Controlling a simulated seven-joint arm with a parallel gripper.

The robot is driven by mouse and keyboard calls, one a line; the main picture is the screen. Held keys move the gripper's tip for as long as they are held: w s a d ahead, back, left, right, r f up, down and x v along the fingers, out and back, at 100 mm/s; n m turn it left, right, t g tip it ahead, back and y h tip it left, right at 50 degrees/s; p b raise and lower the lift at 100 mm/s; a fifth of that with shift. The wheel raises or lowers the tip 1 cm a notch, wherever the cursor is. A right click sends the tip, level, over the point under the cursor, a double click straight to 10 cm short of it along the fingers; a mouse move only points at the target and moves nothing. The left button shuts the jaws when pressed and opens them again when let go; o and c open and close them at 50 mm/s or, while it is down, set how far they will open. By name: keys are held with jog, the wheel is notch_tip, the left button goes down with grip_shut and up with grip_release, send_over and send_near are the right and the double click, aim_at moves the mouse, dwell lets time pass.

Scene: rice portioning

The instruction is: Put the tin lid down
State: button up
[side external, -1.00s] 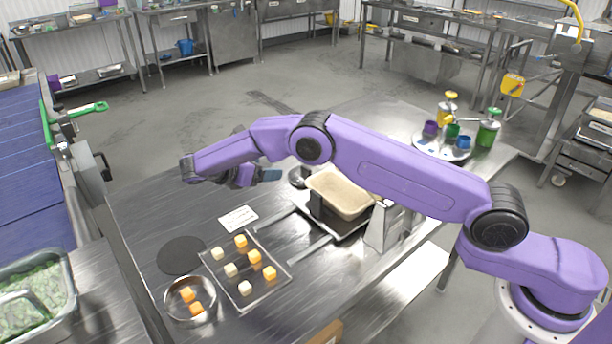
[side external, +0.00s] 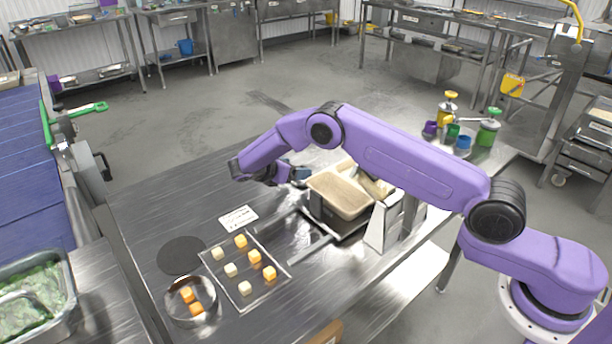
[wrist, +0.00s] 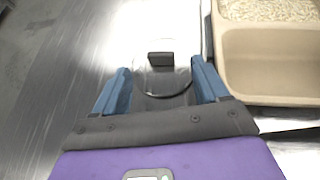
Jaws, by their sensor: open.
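The tin lid (wrist: 165,82) shows in the wrist view as a shiny round metal piece with a dark block-like knob (wrist: 160,58). It appears to lie on the steel table beside the beige rice container (wrist: 268,58). My gripper (wrist: 163,80) is open, with its blue fingers apart on either side of the lid's near part. Neither finger visibly touches the knob. In the side view my gripper (side external: 300,176) is just left of the rice container (side external: 340,195), and the lid is mostly hidden behind it.
A clear tray (side external: 285,279) with several pale and orange cubes stands at the table's front. A round metal bowl (side external: 208,312) with orange cubes and a dark round mat (side external: 181,254) are left of it. A white label card (side external: 239,217) lies behind. The table's left rear is free.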

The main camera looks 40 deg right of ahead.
jog(key=x, duration=0.4)
jog(key=shift+d+f, duration=0.1)
jog(key=shift+d, duration=0.1)
jog(key=c, duration=1.3)
